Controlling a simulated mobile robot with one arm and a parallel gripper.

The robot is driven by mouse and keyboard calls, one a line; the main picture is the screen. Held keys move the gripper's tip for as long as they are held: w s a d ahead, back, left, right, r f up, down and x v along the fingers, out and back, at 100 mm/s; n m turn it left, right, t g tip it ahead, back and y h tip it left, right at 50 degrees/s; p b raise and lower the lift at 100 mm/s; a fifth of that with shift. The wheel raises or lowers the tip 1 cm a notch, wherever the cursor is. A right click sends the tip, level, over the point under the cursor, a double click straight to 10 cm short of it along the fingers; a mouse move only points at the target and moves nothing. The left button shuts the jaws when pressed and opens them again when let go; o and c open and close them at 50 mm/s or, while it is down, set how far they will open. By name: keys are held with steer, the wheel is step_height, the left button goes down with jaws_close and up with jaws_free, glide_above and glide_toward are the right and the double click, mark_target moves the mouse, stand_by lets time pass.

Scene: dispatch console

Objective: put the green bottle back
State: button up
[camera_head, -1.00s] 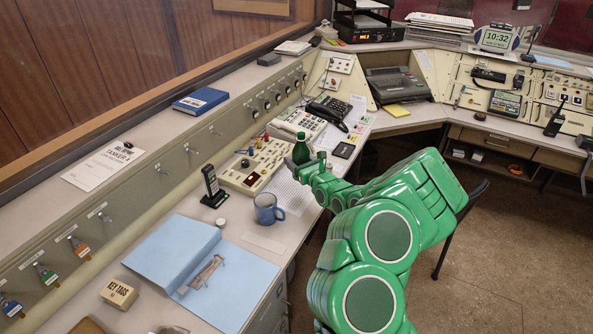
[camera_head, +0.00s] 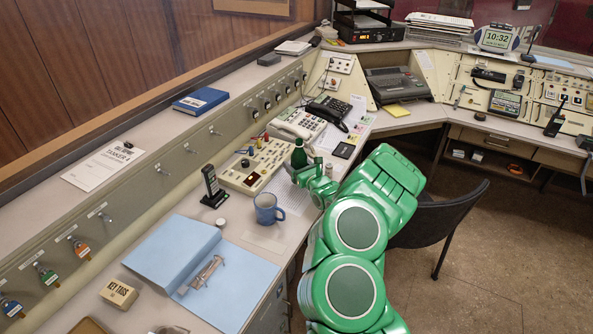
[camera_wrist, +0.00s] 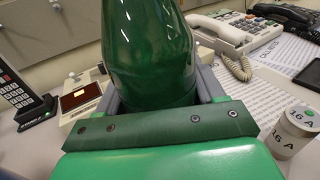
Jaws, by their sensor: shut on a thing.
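The green bottle (camera_head: 299,155) stands upright in my gripper (camera_head: 301,172), above the desk between the blue mug and the white phone. In the wrist view the bottle (camera_wrist: 148,60) fills the upper middle, with the grey fingers of my gripper (camera_wrist: 155,105) on both sides of it. My gripper is shut on the bottle. The bottle's base is hidden behind the gripper body, so I cannot tell whether it touches the desk.
A blue mug (camera_head: 268,208) and a black handset in its stand (camera_head: 213,188) are at the left. A control panel (camera_head: 255,165) and a white phone (camera_head: 297,124) lie behind. A small labelled cylinder (camera_wrist: 290,132) stands close at right in the wrist view. A black chair (camera_head: 437,218) is beside the desk.

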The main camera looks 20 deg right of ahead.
steer(key=shift+f, duration=1.3)
steer(key=shift+f, duration=0.1)
steer(key=o, duration=1.1)
steer(key=shift+o, duration=0.2)
